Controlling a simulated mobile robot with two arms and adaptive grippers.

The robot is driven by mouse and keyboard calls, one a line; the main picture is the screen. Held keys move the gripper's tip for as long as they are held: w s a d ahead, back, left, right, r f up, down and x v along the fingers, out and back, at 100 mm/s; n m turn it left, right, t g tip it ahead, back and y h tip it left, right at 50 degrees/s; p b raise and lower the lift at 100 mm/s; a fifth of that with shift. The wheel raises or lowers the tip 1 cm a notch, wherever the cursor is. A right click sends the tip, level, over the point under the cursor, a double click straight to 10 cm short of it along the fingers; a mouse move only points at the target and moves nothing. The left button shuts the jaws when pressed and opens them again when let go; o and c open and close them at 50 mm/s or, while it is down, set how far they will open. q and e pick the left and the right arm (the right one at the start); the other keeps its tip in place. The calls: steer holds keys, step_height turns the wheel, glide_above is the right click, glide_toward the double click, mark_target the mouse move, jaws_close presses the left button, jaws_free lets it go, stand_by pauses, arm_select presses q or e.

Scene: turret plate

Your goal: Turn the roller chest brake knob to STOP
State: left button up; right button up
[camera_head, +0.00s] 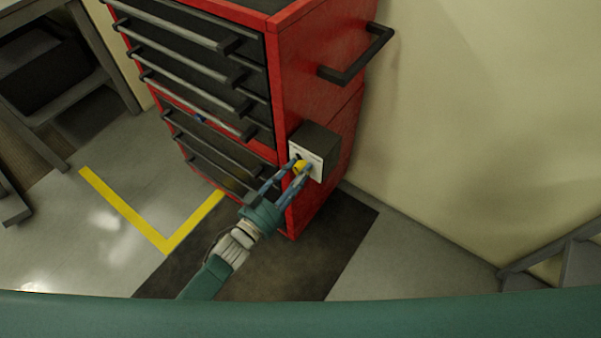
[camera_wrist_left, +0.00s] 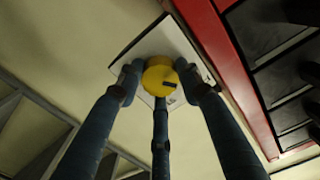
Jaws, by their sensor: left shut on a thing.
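The red roller chest (camera_head: 310,75) stands against the wall, with dark drawers and bar handles on its front. A dark box (camera_head: 318,142) with a white plate (camera_head: 316,168) is mounted low on its right part. The yellow knob (camera_head: 299,166) sits on this plate. In the left wrist view the knob (camera_wrist_left: 158,80) is round and yellow with a small dark mark toward its lower right. My left gripper (camera_head: 296,170) is shut on the knob, its blue fingers (camera_wrist_left: 160,95) around it. The plate's lettering is too small to read. My right gripper is not in view.
A side handle (camera_head: 355,55) juts from the chest's right side. A dark mat (camera_head: 290,265) lies under the chest, and yellow tape (camera_head: 130,212) marks the floor at left. A grey shelf or bench (camera_head: 55,75) stands at far left. Stairs (camera_head: 560,255) show at right.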

arm_select(q)
steer(key=m, duration=0.3)
steer(key=shift+d+m+b, duration=0.1)
steer(key=shift+m+b, duration=0.2)
steer(key=shift+b, duration=0.1)
steer(key=m+b, duration=0.1)
steer(key=m, duration=0.3)
steer(key=shift+r, duration=0.1)
steer(key=shift+w+r+m+b, duration=0.1)
steer(key=shift+m+b, duration=0.75)
steer(key=shift+m, duration=1.35)
steer(key=shift+r+m+b, duration=0.1)
steer(key=shift+m+b, duration=0.75)
steer(key=shift+m, duration=1.35)
steer(key=shift+r, duration=0.1)
steer(key=o, duration=1.1)
steer(key=shift+d, duration=0.1)
steer(key=shift+f, duration=0.2)
